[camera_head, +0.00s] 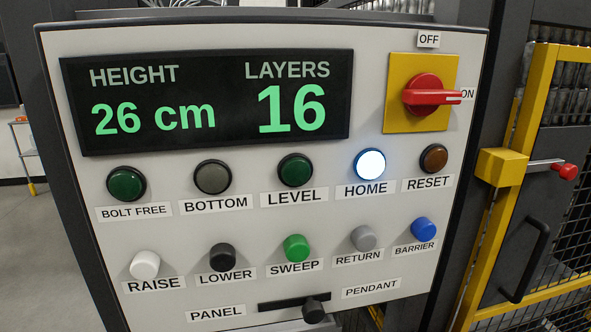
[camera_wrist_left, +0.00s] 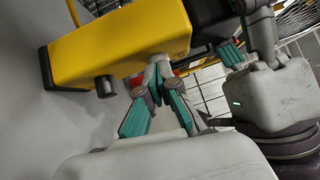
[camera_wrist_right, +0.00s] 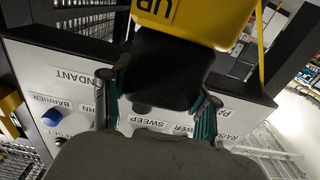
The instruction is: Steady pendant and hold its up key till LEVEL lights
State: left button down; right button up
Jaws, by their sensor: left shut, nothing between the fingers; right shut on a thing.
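The yellow pendant (camera_wrist_left: 120,45) hangs in front of my left gripper (camera_wrist_left: 158,78), which is shut and empty. Its fingertips are at the pendant's face, by a pale round part; whether they press it I cannot tell. A black key (camera_wrist_left: 106,87) sticks out farther left on the pendant. In the right wrist view the pendant (camera_wrist_right: 215,18) shows an upside-down UP label. My right gripper (camera_wrist_right: 158,100) is shut on its black part (camera_wrist_right: 165,65). In the head view the LEVEL lamp (camera_head: 295,170) is dark green and unlit; neither gripper shows there.
The panel display (camera_head: 205,100) reads HEIGHT 26 cm, LAYERS 16. The HOME lamp (camera_head: 370,164) glows white. The red switch (camera_head: 430,96) points to ON. The selector knob (camera_head: 313,310) sits at the PENDANT end of its slot. A yellow-framed mesh door (camera_head: 540,160) stands right.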

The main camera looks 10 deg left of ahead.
pick_arm(q)
jog(key=shift+w+a+r, duration=0.1)
jog(key=shift+w+r, duration=0.05)
jog(key=shift+r, duration=0.1)
pick_arm(e)
jog(key=shift+f, duration=0.25)
pick_arm(q)
jog(key=s+d+v, duration=0.1)
jog(key=d+v, duration=0.1)
jog(key=v, duration=1.1)
jog(key=shift+s+d+f, duration=0.25)
jog(key=shift+s+f, duration=0.1)
jog(key=shift+f, duration=0.05)
pick_arm(e)
jog(key=o, duration=1.4)
jog(key=shift+o, duration=1.3)
jog(key=shift+r, duration=0.1)
